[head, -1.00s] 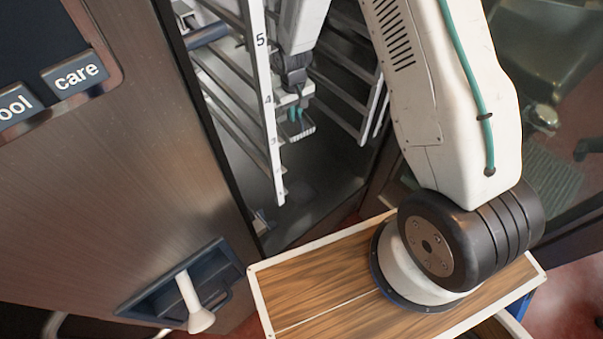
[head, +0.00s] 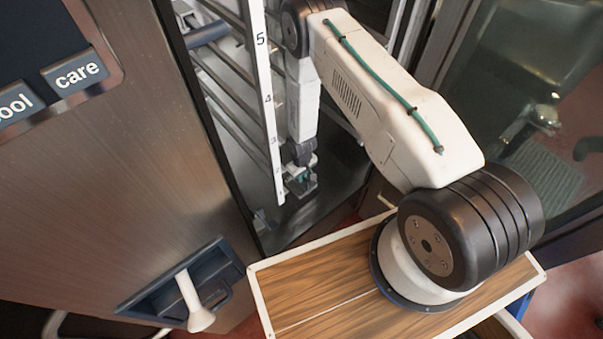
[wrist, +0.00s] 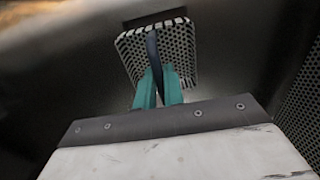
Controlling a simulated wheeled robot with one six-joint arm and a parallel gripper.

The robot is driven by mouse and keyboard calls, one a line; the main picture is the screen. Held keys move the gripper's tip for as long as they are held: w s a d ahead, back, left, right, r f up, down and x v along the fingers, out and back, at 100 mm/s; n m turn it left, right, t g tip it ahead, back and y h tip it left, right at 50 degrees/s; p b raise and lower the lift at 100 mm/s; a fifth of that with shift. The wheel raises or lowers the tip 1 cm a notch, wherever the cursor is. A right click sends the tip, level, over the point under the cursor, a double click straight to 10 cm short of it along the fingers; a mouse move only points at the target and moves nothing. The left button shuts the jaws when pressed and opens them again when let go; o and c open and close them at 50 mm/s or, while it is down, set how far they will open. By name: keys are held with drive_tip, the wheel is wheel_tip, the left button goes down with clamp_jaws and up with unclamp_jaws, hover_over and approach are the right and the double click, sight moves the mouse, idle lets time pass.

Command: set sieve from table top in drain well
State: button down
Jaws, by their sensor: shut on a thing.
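The sieve (wrist: 181,45) is a pale perforated piece with a dark upright strip, seen in the wrist view. My gripper (wrist: 160,82) has teal fingers shut on that strip, with the perforated part beyond the fingertips. In the head view my gripper (head: 301,181) is low inside the tall open cabinet, just right of the numbered rail; the sieve cannot be made out there. I cannot pick out the drain well for certain; dark surfaces surround the sieve in the wrist view.
The numbered white rail (head: 267,100) and several rack bars stand close left of my gripper. The dark cabinet floor (head: 335,185) looks bare to the right. A steel door (head: 140,190) with a handle stands at left. A perforated panel (wrist: 304,105) is at right in the wrist view.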

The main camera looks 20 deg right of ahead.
sight(302, 186)
wheel_tip(302, 186, down, 4)
drive_tip(key=shift+r, duration=0.2)
drive_tip(key=shift+s+f, duration=0.15)
drive_tip(key=shift+f, duration=0.05)
idle(0.3)
drive_tip(key=shift+f, duration=0.15)
drive_tip(key=shift+f, duration=1.6)
drive_tip(key=shift+f, duration=0.2)
drive_tip(key=c, duration=0.9)
unclamp_jaws()
drive_tip(key=shift+c, duration=0.2)
